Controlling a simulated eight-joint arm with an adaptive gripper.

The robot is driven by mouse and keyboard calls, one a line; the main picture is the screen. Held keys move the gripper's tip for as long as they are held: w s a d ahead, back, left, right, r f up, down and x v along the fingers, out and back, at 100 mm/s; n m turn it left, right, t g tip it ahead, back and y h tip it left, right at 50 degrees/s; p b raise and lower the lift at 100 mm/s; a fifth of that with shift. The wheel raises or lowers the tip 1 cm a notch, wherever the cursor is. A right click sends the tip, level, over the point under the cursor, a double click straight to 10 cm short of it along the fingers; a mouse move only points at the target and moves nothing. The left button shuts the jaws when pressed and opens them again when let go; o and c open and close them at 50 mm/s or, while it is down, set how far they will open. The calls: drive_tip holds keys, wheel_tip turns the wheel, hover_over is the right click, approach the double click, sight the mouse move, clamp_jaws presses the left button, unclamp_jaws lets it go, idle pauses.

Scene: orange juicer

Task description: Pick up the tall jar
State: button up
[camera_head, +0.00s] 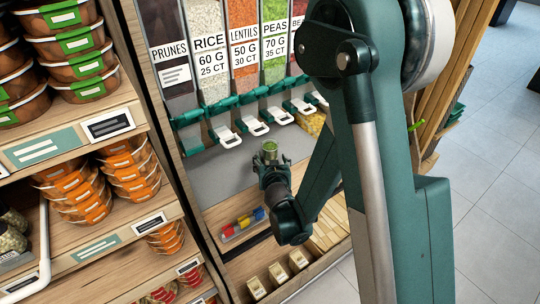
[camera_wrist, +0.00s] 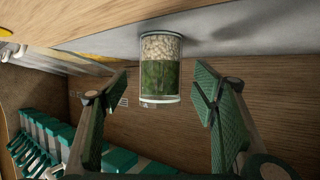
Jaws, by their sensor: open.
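The tall jar (camera_wrist: 160,68) is a clear glass cylinder with a beige layer and a green layer inside. In the wrist view, which looks upside down, it stands on the grey shelf surface. In the head view the jar (camera_head: 270,148) shows as a small green-topped jar just beyond my gripper, its lower part hidden. My gripper (camera_wrist: 162,90) is open, with one green-padded finger on each side of the jar in the picture and clear gaps to both. Whether the fingertips reach around the jar, I cannot tell. In the head view my gripper (camera_head: 272,174) points at the jar.
Dispensers with green valves and white levers (camera_head: 250,125) hang above and behind the jar. Red, yellow and blue items (camera_head: 243,222) lie in a tray at lower left. Shelves with stacked orange containers (camera_head: 130,170) stand left. Grey shelf around the jar is clear.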

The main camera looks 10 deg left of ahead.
sight(271, 158)
drive_tip(key=shift+w+a+f, duration=0.15)
drive_tip(key=shift+w+f, duration=0.1)
drive_tip(key=shift+w, duration=0.35)
drive_tip(key=shift+f+x, duration=0.25)
drive_tip(key=shift+x, duration=1.65)
drive_tip(key=shift+w+a+f, duration=0.2)
drive_tip(key=shift+w, duration=0.3)
drive_tip(key=c, duration=1.3)
